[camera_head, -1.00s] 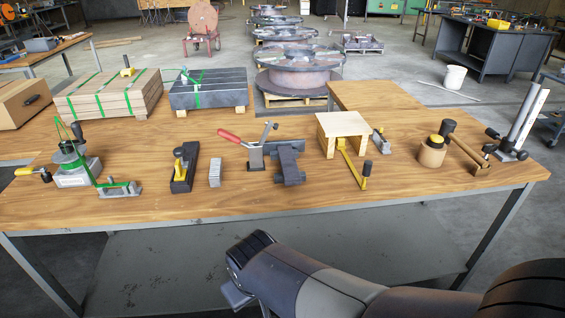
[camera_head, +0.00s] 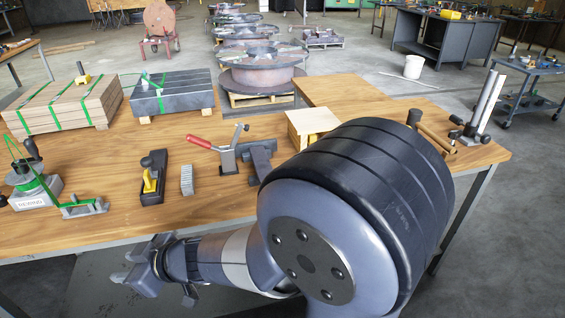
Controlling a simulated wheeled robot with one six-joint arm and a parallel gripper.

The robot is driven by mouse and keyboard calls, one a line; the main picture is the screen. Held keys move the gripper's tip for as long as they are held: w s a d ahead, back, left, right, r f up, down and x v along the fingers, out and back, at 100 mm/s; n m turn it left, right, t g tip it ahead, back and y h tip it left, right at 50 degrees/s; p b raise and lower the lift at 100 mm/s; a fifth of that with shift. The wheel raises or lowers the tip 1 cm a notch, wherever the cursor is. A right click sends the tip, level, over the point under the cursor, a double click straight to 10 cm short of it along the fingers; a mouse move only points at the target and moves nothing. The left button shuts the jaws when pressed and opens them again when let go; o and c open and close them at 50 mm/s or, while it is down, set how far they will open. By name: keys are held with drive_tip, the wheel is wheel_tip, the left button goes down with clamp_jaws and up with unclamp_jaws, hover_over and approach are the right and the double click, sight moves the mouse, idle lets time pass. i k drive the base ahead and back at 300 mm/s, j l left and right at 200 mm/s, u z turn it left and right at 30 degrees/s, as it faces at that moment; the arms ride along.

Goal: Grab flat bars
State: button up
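A strapped stack of dark grey flat bars (camera_head: 188,98) lies on wooden blocks at the back left of the wooden table, with a green strap around it. A small grey ribbed block (camera_head: 186,181), perhaps a stack of short bars, stands nearer the front, right of a black hand plane with a yellow part. I cannot tell which of the two the task means. My gripper (camera_head: 128,272) is low at the front left, in front of the table edge and apart from both. Its fingers are too unclear to tell open from shut.
On the wooden table (camera_head: 225,203) are a strapped wooden plank stack (camera_head: 62,104), a green-strapped tool (camera_head: 36,186), a red-handled clamp (camera_head: 220,152) and a wooden stand (camera_head: 308,122). My arm hides much of the table's right front. The left front edge is mostly clear.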

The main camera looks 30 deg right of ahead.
sight(261, 164)
drive_tip(key=i+j+z, duration=0.15)
drive_tip(key=z, duration=1.7)
drive_tip(key=j+z, duration=0.25)
drive_tip(key=j, duration=0.55)
drive_tip(key=k, duration=0.05)
